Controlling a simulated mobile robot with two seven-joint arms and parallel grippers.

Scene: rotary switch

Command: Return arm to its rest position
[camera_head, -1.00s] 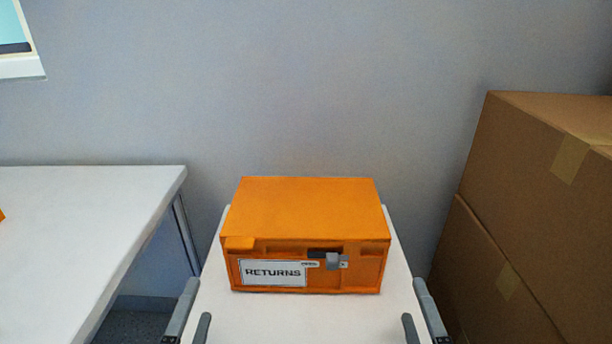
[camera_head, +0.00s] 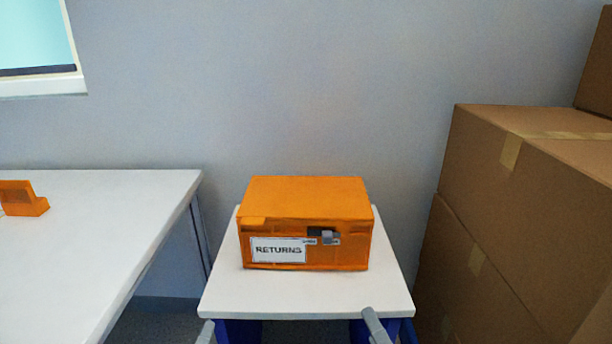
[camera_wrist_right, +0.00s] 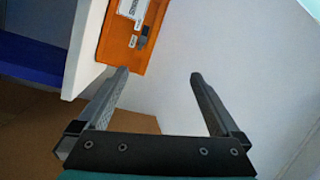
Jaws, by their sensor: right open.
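An orange box (camera_head: 305,200) labelled RETURNS sits on a small white table (camera_head: 310,298). A small grey rotary switch (camera_head: 328,237) is on the right part of its front face. My right gripper (camera_head: 375,325) shows as one grey finger at the bottom edge of the head view. In the right wrist view my right gripper (camera_wrist_right: 158,77) has its fingers wide apart with nothing between them. The box (camera_wrist_right: 118,38) and its switch (camera_wrist_right: 144,36) lie beyond the fingers there. Only a grey tip of my left gripper (camera_head: 206,332) shows, so its jaw state is unclear.
A white table (camera_head: 90,230) stands at the left with a small orange object (camera_head: 24,199) on it. Large cardboard boxes (camera_head: 510,220) are stacked at the right. A grey wall (camera_head: 290,90) is behind. The small table's front strip is clear.

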